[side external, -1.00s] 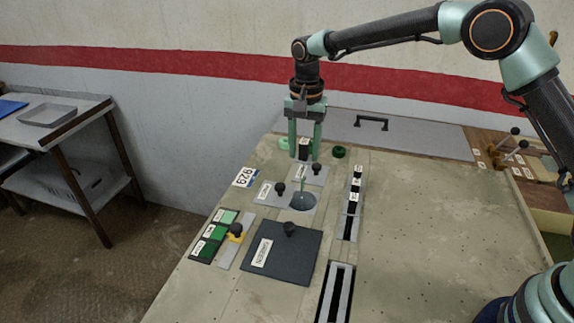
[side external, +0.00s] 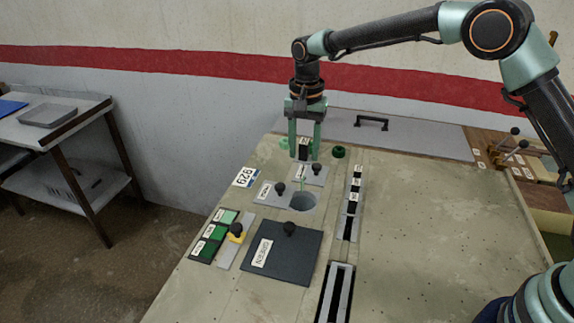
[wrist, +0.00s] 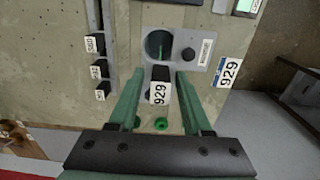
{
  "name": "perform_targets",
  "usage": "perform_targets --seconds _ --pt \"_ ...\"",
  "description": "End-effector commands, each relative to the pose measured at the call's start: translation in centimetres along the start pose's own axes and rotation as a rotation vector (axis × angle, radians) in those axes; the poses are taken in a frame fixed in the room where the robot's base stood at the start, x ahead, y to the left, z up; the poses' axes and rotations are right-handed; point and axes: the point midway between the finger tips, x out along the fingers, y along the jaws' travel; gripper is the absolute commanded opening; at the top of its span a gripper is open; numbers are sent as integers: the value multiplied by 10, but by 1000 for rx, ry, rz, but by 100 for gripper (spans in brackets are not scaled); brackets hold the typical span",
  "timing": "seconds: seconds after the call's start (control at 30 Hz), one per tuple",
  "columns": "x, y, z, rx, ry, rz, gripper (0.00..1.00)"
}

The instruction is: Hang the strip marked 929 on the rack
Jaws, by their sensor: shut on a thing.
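The strip marked 929 (wrist: 160,85) is a dark block with a white label, between the fingers of my gripper (wrist: 159,74) in the wrist view. In the side view my gripper (side external: 304,150) is shut on the strip, fingers pointing down, at the far part of the table. Whether the strip touches the table is hard to tell. A narrow rail with several black labelled pieces (side external: 352,205) stands to the right and nearer the camera; its labelled pieces also show at the left of the wrist view (wrist: 98,68). I cannot tell whether this rail is the rack.
A blue-and-white 929 plate (side external: 246,177) lies left of my gripper. A grey plate with a round opening (side external: 303,201) and black knobs lies nearer the camera. The table's right side is clear.

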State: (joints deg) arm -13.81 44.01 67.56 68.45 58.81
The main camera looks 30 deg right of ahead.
Motion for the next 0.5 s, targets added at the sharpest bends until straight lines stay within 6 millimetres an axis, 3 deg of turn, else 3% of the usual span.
perform_targets --seconds 0.27,0.5 --pt "-2 6 3 0 0 0 9" --pt "-7 43 21 1 0 0 9"
